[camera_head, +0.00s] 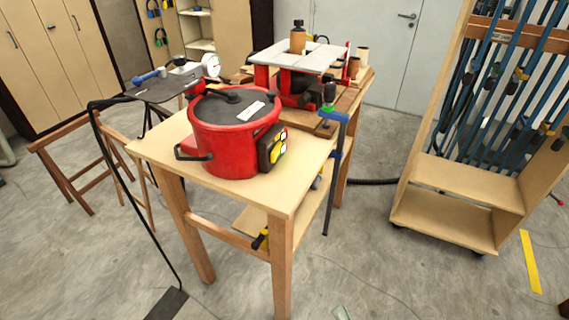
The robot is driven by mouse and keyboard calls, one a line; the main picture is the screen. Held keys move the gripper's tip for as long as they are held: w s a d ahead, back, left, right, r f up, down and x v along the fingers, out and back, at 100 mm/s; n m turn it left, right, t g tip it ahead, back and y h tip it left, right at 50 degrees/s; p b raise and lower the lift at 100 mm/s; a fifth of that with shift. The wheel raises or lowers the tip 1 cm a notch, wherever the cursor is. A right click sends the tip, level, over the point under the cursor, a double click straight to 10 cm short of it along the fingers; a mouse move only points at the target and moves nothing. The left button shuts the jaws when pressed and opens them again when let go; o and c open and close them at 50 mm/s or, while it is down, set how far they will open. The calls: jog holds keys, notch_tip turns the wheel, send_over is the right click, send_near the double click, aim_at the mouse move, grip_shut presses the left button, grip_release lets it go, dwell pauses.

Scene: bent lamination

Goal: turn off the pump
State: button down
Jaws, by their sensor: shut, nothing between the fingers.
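A red round vessel (225,145) with a dark lid stands on a light wooden table; it looks like the pump. A black control box (265,160) with yellow and white parts sits on its right front side. The parts are too small to tell which is a switch or how it is set. A round white gauge (211,66) rises behind the vessel. A black handle sticks out at its lower left. My gripper is not in this view.
The wooden table (290,190) has bare top in front of the vessel. A blue clamp (333,150) stands upright at its right edge. A black pole (135,205) rises from the floor at left. A wooden clamp rack (455,215) stands right; open floor lies between.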

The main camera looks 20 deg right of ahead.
jog(key=w+d+r+m+t+y, duration=0.1)
jog(key=w+r+m, duration=0.2)
jog(key=w+r, duration=0.5)
jog(key=w+d+r+m+t+y, duration=0.1)
jog(key=w+r+m, duration=0.3)
jog(key=w+r, duration=0.4)
jog(key=w+d+y, duration=0.1)
jog(key=w, duration=0.5)
jog(key=shift+r+y, duration=0.25)
jog(key=shift+y, duration=0.05)
jog(key=shift+w, duration=0.2)
send_near(278, 154)
jog(key=w+d, duration=0.2)
jog(key=w, duration=0.1)
jog(key=shift+d+r, duration=0.1)
jog(key=shift+d, duration=0.05)
jog(key=shift+w+a, duration=1.1)
jog(key=shift+a, duration=0.15)
jog(key=shift+w+a, duration=0.4)
jog(key=shift+a, duration=0.05)
